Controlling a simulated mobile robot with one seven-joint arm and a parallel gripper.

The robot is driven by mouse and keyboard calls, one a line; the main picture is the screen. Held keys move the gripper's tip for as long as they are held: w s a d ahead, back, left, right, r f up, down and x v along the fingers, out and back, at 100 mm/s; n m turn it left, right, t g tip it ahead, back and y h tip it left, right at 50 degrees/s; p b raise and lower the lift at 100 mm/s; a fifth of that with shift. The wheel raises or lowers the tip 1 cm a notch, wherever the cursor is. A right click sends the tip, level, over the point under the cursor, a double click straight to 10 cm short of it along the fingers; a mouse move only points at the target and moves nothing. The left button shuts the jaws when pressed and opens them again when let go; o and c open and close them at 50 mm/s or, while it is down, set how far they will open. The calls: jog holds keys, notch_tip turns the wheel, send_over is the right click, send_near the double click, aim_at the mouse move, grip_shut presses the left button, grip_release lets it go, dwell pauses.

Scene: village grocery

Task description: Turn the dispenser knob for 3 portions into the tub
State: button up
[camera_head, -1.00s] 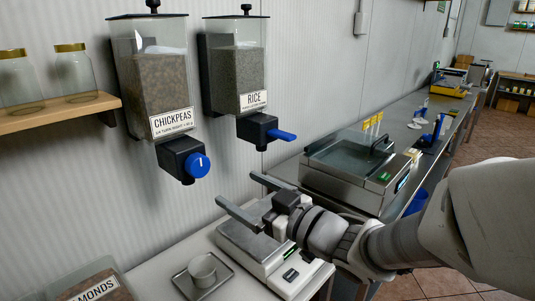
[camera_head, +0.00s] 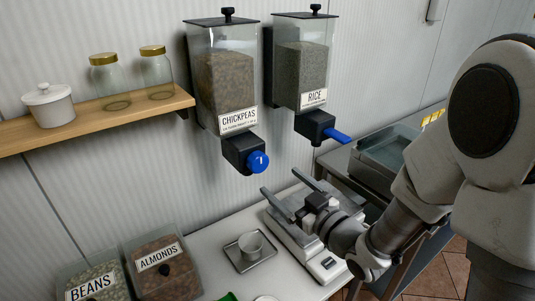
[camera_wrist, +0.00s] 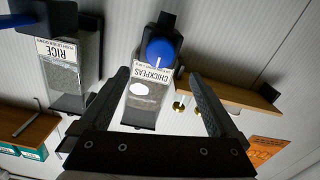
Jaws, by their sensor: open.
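The chickpeas dispenser (camera_head: 226,78) hangs on the wall with a round blue knob (camera_head: 258,162) on its black outlet. The rice dispenser (camera_head: 301,67) hangs to its right with a blue lever (camera_head: 336,136). My gripper (camera_head: 285,189) is open and empty, below and to the right of the blue knob, above the scale. In the wrist view the knob (camera_wrist: 160,52) shows beyond and between the spread fingers, not touched.
A scale (camera_head: 318,262) stands under my gripper. A wooden shelf (camera_head: 95,122) at left holds glass jars (camera_head: 110,82) and a lidded white pot (camera_head: 49,104). Bins of beans (camera_head: 97,282) and almonds (camera_head: 162,268) stand at front left. A glass-topped case (camera_head: 385,160) is at right.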

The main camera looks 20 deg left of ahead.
aim_at(261, 164)
jog(key=p+x, duration=0.1)
jog(key=x, duration=0.7)
jog(key=shift+w+a, duration=0.25)
jog(key=shift+a, duration=0.05)
jog(key=c, duration=1.4)
jog(key=shift+o, duration=0.2)
jog(key=shift+m, duration=0.3)
